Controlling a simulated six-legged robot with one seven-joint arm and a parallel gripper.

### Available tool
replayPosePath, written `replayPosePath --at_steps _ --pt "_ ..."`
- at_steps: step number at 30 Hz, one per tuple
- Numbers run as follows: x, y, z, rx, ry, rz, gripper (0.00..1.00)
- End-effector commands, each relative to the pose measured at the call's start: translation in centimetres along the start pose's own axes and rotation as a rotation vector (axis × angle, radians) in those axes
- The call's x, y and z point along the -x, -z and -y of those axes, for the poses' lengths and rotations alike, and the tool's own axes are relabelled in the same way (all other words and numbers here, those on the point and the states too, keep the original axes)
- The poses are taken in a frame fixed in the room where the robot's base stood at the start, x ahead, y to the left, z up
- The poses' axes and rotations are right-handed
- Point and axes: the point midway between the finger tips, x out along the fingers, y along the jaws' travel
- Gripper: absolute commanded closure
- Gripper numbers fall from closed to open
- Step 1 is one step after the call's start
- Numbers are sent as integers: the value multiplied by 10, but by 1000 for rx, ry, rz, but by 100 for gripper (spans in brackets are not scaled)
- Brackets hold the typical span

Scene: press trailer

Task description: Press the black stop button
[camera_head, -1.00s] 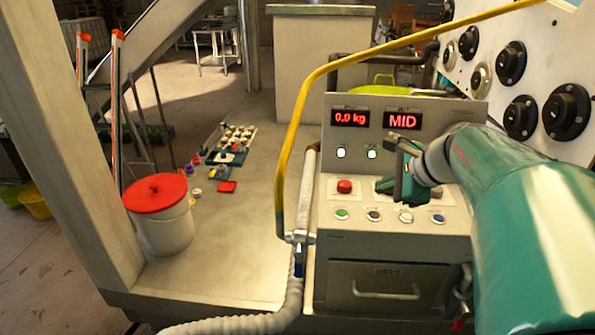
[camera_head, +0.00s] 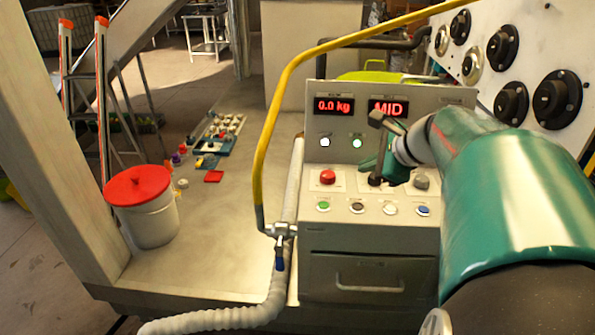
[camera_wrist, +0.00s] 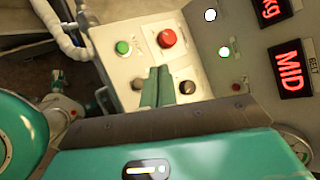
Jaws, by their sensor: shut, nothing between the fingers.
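The black button (camera_head: 357,207) is in the lower row of the console panel, between the green button (camera_head: 323,206) and the white button (camera_head: 390,208). In the wrist view the dark button (camera_wrist: 138,84) shows just left of my closed green fingers, below the green button (camera_wrist: 122,47). My gripper (camera_head: 372,175) is shut and empty, in front of the panel, above and slightly right of the black button in the head view. In the wrist view its fingertips (camera_wrist: 159,70) lie between the dark button and a dark knob (camera_wrist: 187,87). I cannot tell the gap to the panel.
A red mushroom button (camera_head: 327,177) is left of my gripper, and a blue button (camera_head: 423,210) is to the right. Displays read "0.0 kg" (camera_head: 334,105) and "MID" (camera_head: 388,107). A yellow pipe (camera_head: 262,150) and grey hose (camera_head: 225,318) run along the console's left side.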

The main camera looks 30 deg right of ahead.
Motion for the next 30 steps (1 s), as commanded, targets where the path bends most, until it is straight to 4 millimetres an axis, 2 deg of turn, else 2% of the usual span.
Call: replayPosePath --at_steps 18,30 --pt "-54 38 -35 1 -5 3 100" --pt "-60 43 -40 4 -2 1 100"
